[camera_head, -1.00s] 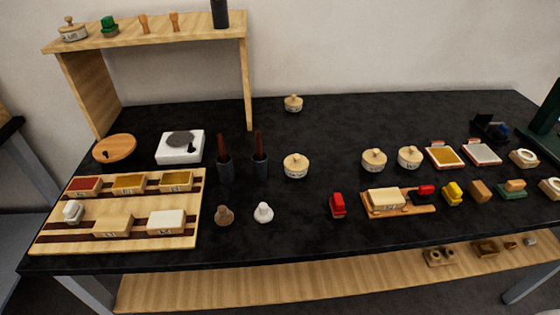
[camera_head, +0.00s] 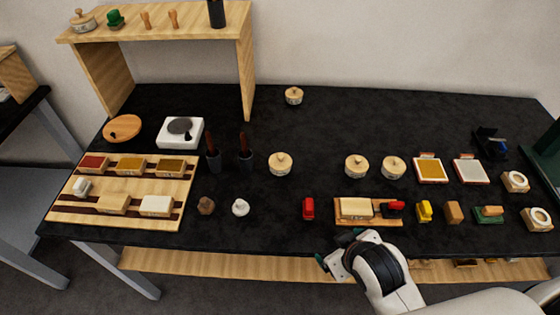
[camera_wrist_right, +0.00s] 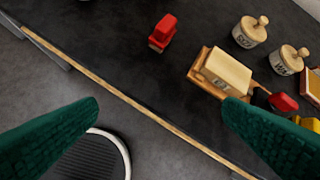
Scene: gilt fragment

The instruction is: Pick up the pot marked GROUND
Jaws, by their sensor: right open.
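Several round cream pots with wooden knobbed lids stand on the black table: one (camera_head: 280,164) at the middle, two side by side at right of centre (camera_head: 357,166) (camera_head: 393,167), and one (camera_head: 293,96) at the back. Another (camera_head: 82,20) sits on the shelf. I cannot read GROUND on any of them. In the right wrist view, two pots (camera_wrist_right: 250,32) (camera_wrist_right: 289,60) carry short dark labels. My right gripper (camera_head: 328,262) is open and empty at the table's front edge, well short of the pots; its green fingers (camera_wrist_right: 160,105) are apart. My left gripper is not in view.
A red block (camera_head: 308,208) and a wooden tray (camera_head: 342,223) with a cream block stand between my right gripper and the pots. Two dark cups with brown handles (camera_head: 246,160) stand left of the middle pot.

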